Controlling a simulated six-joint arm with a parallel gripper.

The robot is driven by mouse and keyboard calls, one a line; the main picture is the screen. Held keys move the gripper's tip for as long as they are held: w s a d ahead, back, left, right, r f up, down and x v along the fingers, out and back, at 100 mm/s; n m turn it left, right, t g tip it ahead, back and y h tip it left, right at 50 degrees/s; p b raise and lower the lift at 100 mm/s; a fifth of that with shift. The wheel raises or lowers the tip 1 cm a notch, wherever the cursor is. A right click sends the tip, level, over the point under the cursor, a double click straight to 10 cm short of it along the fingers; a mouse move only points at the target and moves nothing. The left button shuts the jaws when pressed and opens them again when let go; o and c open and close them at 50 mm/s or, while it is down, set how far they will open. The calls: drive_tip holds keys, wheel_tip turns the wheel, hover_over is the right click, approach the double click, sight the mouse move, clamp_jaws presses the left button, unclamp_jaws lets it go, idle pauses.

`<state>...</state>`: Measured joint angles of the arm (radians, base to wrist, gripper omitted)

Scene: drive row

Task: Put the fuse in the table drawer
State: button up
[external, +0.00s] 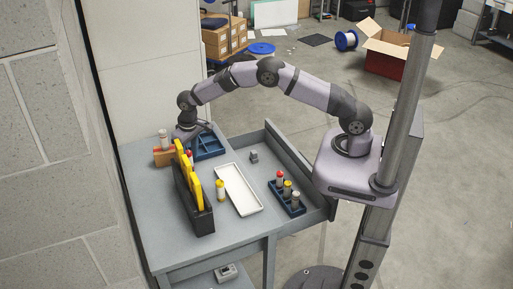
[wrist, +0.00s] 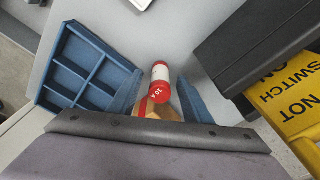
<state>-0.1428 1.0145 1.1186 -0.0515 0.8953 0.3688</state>
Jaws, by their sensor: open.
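The fuse (wrist: 160,80) has a pale body and a red cap marked 10 A. In the wrist view it shows between the two blue fingers of my gripper (wrist: 158,98), with a gap to each finger. My gripper (external: 188,135) is open and low over the far-left part of the table in the external view; its fingertips are hard to make out there. The table drawer (external: 290,160) is pulled out at the table's right side. I cannot tell from these views whether the fuse is touched.
A black holder with yellow signs (external: 193,190) stands close to my gripper. A blue compartment tray (wrist: 85,65) lies on the other side. A white tray (external: 238,190), a yellow-capped fuse (external: 220,190) and a blue fuse rack (external: 288,198) are farther right.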

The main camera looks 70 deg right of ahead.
drive_tip(key=shift+c, duration=0.4)
clamp_jaws()
drive_tip(key=shift+r, duration=0.1)
wheel_tip(320, 180, up, 10)
drive_tip(key=b, duration=0.3)
